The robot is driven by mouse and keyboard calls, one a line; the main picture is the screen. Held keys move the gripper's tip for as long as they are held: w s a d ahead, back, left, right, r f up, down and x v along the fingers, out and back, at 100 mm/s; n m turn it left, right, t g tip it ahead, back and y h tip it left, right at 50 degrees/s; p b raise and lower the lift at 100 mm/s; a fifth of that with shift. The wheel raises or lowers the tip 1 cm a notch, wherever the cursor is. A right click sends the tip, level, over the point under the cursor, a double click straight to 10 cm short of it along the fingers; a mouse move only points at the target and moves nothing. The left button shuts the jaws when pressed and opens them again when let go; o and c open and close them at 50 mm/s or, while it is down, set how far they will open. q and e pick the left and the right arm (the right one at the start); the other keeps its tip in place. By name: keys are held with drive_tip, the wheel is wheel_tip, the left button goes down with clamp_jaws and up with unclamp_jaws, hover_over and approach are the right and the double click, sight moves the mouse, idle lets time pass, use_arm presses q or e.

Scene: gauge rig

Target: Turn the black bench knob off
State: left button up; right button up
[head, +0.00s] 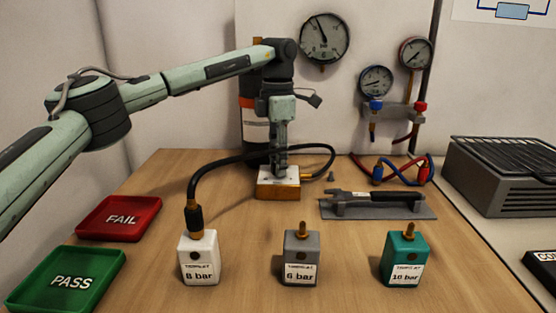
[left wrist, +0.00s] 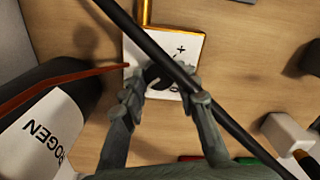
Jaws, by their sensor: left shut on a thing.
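The bench valve is a brass block (head: 278,192) with a white top plate, standing mid-table. The black bench knob (left wrist: 156,74) sits on that plate in the left wrist view, partly covered by the fingers and a black hose. A plus mark shows on the plate beside it. In the head view the fingers hide the knob. My left gripper (head: 280,170) points straight down over the block. Its fingers, also in the left wrist view (left wrist: 163,90), are shut on the knob from both sides. My right gripper is in neither view.
A black hose (head: 225,162) runs behind my gripper to the white 8 bar block (head: 199,260). Grey 6 bar (head: 301,261) and teal 10 bar (head: 404,262) blocks stand in front. A wrench (head: 376,196) lies right. Red FAIL (head: 119,219) and green PASS (head: 66,283) trays lie left.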

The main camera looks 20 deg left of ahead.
use_arm(q)
drive_tip(key=n, duration=0.4)
drive_tip(key=shift+n, duration=0.3)
drive_tip(key=n, duration=0.3)
drive_tip(key=shift+n, duration=0.3)
drive_tip(key=n, duration=0.4)
drive_tip(key=shift+n, duration=0.3)
drive_tip(key=n, duration=0.4)
drive_tip(key=shift+d, duration=0.1)
drive_tip(key=o, duration=1.2)
drive_tip(key=shift+c, duration=0.2)
